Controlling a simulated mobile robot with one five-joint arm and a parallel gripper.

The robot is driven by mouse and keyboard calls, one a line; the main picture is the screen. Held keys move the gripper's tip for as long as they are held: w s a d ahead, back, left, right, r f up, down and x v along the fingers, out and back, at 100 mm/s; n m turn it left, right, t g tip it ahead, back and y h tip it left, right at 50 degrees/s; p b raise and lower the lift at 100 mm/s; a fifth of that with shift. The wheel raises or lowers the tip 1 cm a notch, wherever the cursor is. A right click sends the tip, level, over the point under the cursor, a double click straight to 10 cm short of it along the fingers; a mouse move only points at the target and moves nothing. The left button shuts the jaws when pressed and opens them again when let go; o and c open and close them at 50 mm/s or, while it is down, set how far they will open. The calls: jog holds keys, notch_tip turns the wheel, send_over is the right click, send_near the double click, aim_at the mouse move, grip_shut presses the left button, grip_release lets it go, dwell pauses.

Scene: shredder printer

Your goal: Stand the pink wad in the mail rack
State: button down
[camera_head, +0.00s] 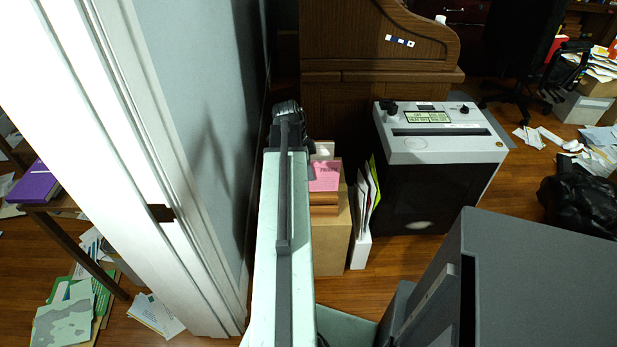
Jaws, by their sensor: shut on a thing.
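The pink wad (325,176) shows as a small pink block with faint dark marks, just right of my pale arm and above a cardboard box. A brown wooden piece (323,204) shows directly below it; I cannot tell whether they touch. My gripper (288,112) is at the dark far end of my arm, close to the wad, shut on it. The fingers are mostly hidden, so the grip itself is not clear. I cannot tell for sure which thing is the mail rack; a narrow white holder (360,251) with upright papers stands right of the box.
The cardboard box (333,243) stands on the wooden floor. A grey-topped shredder (440,145) stands right of the white holder. A brown roll-top desk (380,50) is behind. A wall and white door frame (165,150) are close on the left. A dark grey cabinet (530,280) fills the lower right.

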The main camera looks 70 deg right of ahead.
aim_at(310, 194)
notch_tip(310, 194, down, 11)
jog(key=b, duration=1.1)
jog(key=shift+f, duration=0.1)
jog(key=c, duration=1.5)
grip_release()
jog(key=shift+o, duration=0.2)
notch_tip(310, 194, up, 8)
jog(key=p, duration=0.8)
jog(key=shift+r, duration=0.2)
jog(key=shift+f, duration=0.15)
